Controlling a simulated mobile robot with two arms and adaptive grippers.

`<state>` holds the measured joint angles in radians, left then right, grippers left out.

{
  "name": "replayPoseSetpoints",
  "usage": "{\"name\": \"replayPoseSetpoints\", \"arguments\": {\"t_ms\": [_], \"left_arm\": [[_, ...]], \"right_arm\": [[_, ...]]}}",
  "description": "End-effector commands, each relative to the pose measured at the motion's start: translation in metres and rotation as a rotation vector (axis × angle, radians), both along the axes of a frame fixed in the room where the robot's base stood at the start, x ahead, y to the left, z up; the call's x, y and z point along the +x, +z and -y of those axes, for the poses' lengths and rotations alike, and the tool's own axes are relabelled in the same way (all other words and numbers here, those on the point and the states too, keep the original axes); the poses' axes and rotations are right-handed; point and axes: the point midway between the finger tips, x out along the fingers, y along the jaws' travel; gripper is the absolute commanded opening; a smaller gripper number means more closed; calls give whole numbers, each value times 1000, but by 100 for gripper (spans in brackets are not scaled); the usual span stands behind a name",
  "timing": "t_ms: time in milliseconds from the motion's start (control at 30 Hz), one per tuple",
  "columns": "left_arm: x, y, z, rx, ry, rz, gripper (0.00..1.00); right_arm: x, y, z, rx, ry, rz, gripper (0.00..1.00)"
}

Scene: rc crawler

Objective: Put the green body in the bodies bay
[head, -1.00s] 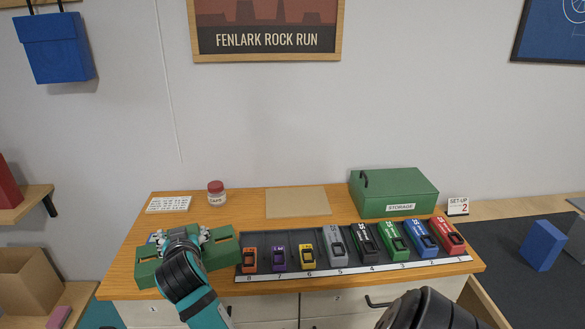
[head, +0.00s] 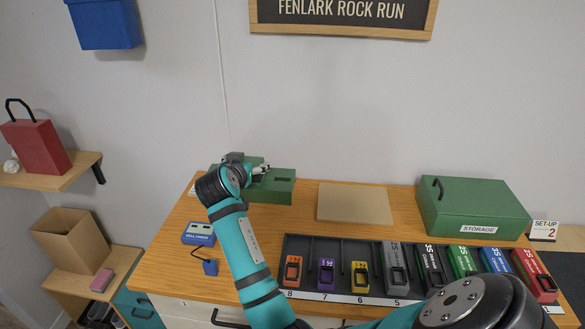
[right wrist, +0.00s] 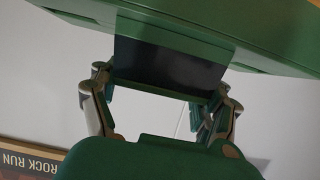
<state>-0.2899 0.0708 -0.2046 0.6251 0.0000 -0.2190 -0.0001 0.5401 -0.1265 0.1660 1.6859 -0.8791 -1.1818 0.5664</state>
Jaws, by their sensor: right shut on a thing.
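The green body (head: 272,190) is a blocky green piece with a dark slot in its face. It is over the back left of the wooden table, and its left part is hidden by my wrist. My right gripper (head: 260,169) is shut on it. In the right wrist view, the fingers (right wrist: 163,98) close on a part below the broad green body (right wrist: 250,42), which has a dark face underneath. Whether it clears the tabletop is hard to tell. I cannot identify a bodies bay by any label. My left gripper is not in view.
A numbered rack (head: 330,299) of several coloured packs lines the table's front. A green storage case (head: 470,208) stands back right, beside a bare tan mat (head: 355,203). A blue device (head: 199,234) is front left. A cardboard box (head: 72,240) and wall shelf (head: 55,178) are further left.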

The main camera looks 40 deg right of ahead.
Motion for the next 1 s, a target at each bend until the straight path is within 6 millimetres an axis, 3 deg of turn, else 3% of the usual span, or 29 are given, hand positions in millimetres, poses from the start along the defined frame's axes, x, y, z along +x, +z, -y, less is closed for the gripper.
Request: {"name": "replayPoseSetpoints", "arguments": {"t_ms": [300, 633, 1000], "left_arm": [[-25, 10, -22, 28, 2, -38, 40], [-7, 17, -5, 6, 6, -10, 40], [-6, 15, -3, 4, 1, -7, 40]], "right_arm": [[-1, -53, 0, -2, 1, -6, 42], [-1, -91, 0, -2, 1, -6, 42], [0, -99, 0, -1, 1, -1, 42]]}}
